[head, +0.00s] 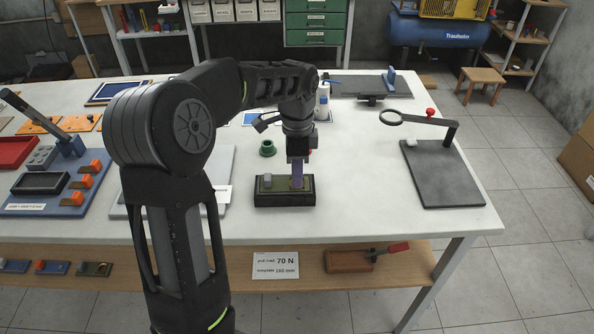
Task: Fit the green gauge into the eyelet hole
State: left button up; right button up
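A small green ring-shaped piece with a dark centre (267,148) stands on the white table, just behind a black block-like fixture (272,200). It is the only loose green piece I see there, and I cannot tell for sure that it is the gauge. My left gripper (298,172) points down over the right part of the fixture. A purple upright piece (297,181) shows at its fingertips; I cannot tell whether the fingers grip it. A grey knob (267,181) sits at the fixture's left. No eyelet hole can be made out. My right gripper is out of view.
A dark stand with a ring arm (430,122) is on the right. A blue lever fixture (70,146) and orange-tabbed parts are on the left. A white bottle (323,102) stands behind my wrist. The table's front right is clear.

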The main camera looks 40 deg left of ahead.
pick_arm(q)
jog(key=shift+o, duration=0.7)
jog(key=shift+r, duration=0.5)
notch_tip(320, 180, up, 8)
jog(key=shift+r, duration=0.1)
notch_tip(320, 180, up, 3)
jog(key=p, duration=0.3)
jog(key=shift+r, duration=0.15)
